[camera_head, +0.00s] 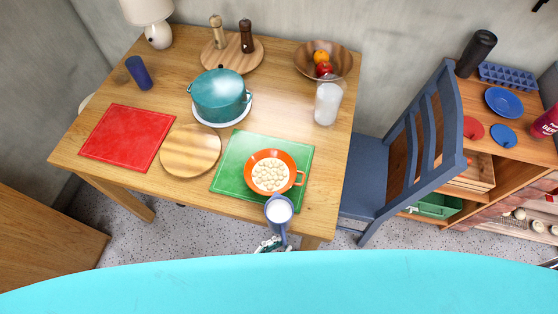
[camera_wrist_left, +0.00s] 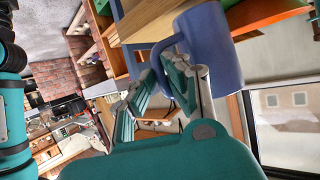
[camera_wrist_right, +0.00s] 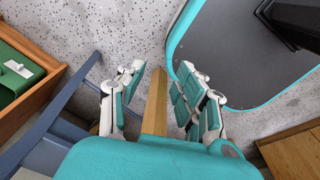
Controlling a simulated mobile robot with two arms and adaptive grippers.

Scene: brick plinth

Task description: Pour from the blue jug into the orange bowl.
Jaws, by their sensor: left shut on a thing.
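The orange bowl (camera_head: 293,166) sits on a green mat (camera_head: 228,172) near the table's front right and holds many pale round pieces. The blue jug (camera_head: 280,226) is just in front of the bowl, at the table's front edge, with white contents showing at its mouth. It looks roughly upright. My left gripper (camera_head: 272,243) is shut on the jug's handle; the jug also shows in the left wrist view (camera_wrist_left: 212,45), with the fingers (camera_wrist_left: 178,85) at its handle. My right gripper (camera_wrist_right: 157,98) is open and empty in the right wrist view, and out of the head view.
On the table (camera_head: 150,190) are a teal pot (camera_head: 220,97), a round board (camera_head: 190,150), a red mat (camera_head: 127,137), a white glass (camera_head: 327,103), a wooden fruit bowl (camera_head: 343,62) and a blue cup (camera_head: 138,72). A blue chair (camera_head: 400,160) stands at the right.

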